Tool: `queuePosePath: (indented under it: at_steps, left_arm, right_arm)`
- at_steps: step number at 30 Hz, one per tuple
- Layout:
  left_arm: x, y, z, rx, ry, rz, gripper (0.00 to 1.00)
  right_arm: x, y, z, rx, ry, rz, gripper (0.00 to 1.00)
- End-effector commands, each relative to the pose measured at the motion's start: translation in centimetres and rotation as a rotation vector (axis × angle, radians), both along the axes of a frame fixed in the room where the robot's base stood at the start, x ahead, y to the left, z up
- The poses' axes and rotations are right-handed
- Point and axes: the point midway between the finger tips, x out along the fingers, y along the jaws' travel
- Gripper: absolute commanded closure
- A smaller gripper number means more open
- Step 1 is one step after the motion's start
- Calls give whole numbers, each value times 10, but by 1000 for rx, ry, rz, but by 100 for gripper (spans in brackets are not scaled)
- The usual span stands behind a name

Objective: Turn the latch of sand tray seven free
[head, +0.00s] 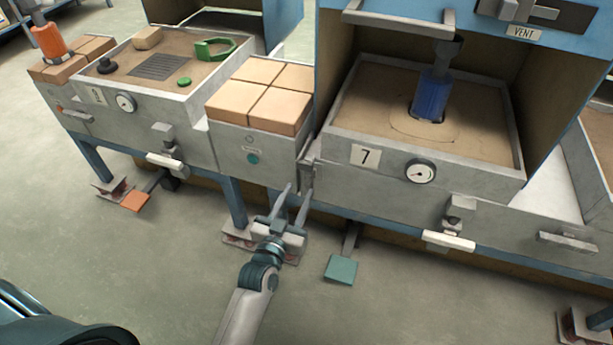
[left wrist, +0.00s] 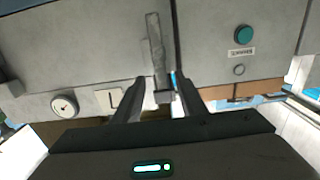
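Sand tray seven (head: 350,178) is the grey box with a "7" plate (head: 365,155) and a gauge (head: 420,171). A narrow upright grey latch bar (left wrist: 154,45) shows in the left wrist view, near the tray's front edge beside the seam. In the head view it is mostly hidden at the tray's left front corner. My left gripper (head: 298,189) is open below that corner. In the left wrist view its fingers (left wrist: 160,78) stand apart, with the bar's end between them in the picture. I cannot tell whether they touch it. My right gripper is not in view.
Left of the tray, a grey box with bricks (head: 262,95) has a green button (head: 253,158). A block with a pale handle (head: 448,240) projects from tray seven's front. A blue cylinder (head: 432,95) stands in its sand. A green pedal (head: 340,270) is below; the floor in front is clear.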

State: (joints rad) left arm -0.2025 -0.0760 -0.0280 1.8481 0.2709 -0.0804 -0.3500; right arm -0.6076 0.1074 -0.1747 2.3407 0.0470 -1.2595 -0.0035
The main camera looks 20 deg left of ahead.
Motion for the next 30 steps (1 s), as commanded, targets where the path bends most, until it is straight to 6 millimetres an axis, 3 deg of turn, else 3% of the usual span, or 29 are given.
queuePosePath:
  at_steps: [6,12,18,27,30]
  left_arm:
    - [39,-2,0,0,-1,0,62]
    - [64,-2,0,1,-1,0,62]
    - [75,-2,0,0,0,0,62]
    - [76,-2,0,0,0,0,62]
    - [76,-3,0,0,1,0,84]
  right_arm:
    - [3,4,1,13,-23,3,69]
    - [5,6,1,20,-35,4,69]
    - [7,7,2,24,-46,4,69]
    - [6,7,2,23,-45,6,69]
    - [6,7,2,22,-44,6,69]
